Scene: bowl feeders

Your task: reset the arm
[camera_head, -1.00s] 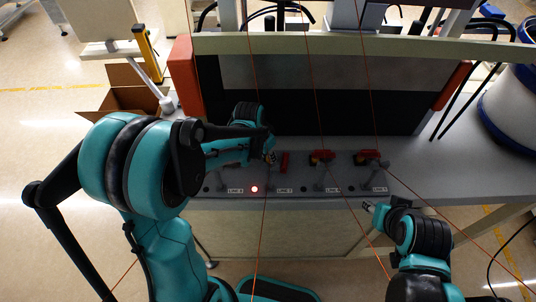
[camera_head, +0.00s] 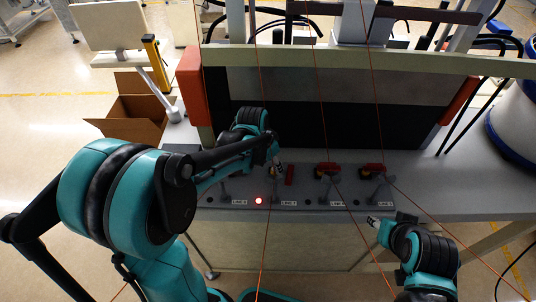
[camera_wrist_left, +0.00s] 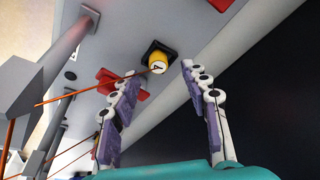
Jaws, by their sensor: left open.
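My left gripper (camera_head: 279,165) reaches over the control panel (camera_head: 235,190) from the left. In the left wrist view its two purple-padded fingers (camera_wrist_left: 165,110) are apart, with nothing held between them. Beyond the fingertips a yellow round knob (camera_wrist_left: 157,63) on a black base shows, with a red part (camera_wrist_left: 107,78) beside it. In the head view a red handle (camera_head: 289,174) stands just right of the left gripper. My right gripper (camera_head: 374,221) is low at the right, in front of the panel's edge; its fingers are too small to read.
A lit red lamp (camera_head: 259,201) shows on the panel. More red handles (camera_head: 328,169) (camera_head: 372,169) and grey levers line it. A dark upright board (camera_head: 300,115) stands behind. An open cardboard box (camera_head: 138,108) is at the left. Thin orange lines cross the view.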

